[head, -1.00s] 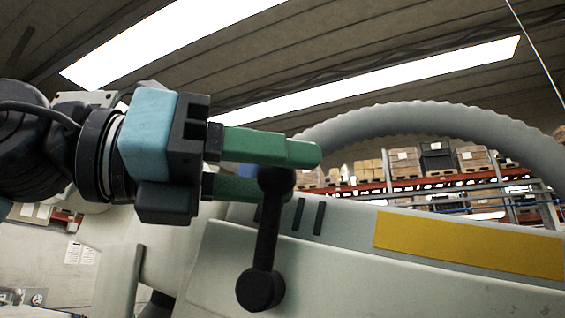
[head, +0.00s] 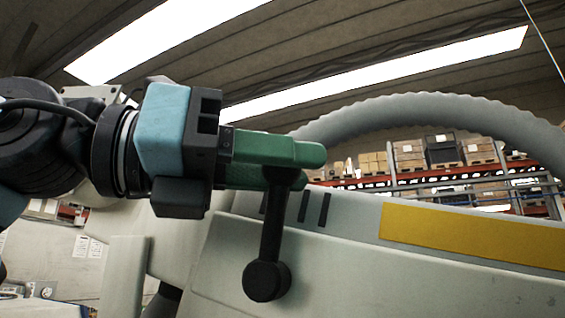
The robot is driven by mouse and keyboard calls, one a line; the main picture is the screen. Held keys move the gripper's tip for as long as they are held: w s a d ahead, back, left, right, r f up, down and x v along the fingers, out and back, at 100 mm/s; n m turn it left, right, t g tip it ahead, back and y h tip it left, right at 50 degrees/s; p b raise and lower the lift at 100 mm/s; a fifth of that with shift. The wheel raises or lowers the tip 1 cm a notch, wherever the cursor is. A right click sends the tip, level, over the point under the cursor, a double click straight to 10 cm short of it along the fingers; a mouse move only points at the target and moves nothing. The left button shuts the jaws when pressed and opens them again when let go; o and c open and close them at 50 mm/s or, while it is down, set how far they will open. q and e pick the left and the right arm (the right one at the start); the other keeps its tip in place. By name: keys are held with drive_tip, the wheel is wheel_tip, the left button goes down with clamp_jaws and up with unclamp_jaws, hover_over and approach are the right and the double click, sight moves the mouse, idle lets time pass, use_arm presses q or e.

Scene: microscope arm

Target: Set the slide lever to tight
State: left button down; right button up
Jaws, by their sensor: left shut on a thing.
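The slide lever (head: 270,237) is a black arm with a round black hub at its lower end, mounted on the light grey microscope arm (head: 330,272). It stands nearly upright, with its upper end at my left gripper (head: 278,165). My left gripper reaches in from the left and its green fingers are shut on the lever's top, which they mostly hide. Dark slot marks (head: 313,208) show on the housing just right of the lever. My right gripper is not in view.
A yellow panel (head: 470,238) lies along the housing to the right. A thick grey ribbed hose (head: 440,108) arches behind it. Shelves with boxes (head: 410,155) stand far back. The space above the gripper is open up to the ceiling lights.

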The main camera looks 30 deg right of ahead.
use_arm(q)
drive_tip(key=shift+w+a+f+n+t+h, duration=0.1)
drive_tip(key=shift+w+a+n+h, duration=0.55)
drive_tip(key=shift+n+h, duration=0.3)
drive_tip(key=shift+w+a+f+n+t+h, duration=0.1)
drive_tip(key=shift+w+a+n+h, duration=0.55)
drive_tip(key=shift+n+h, duration=0.3)
drive_tip(key=shift+w+a+n+t+h, duration=0.1)
drive_tip(key=shift+w+a+n+h, duration=0.4)
drive_tip(key=shift+w+n+h, duration=0.4)
drive_tip(key=shift+s, duration=0.1)
drive_tip(key=c, duration=1.1)
unclamp_jaws()
drive_tip(key=shift+a+f, duration=0.1)
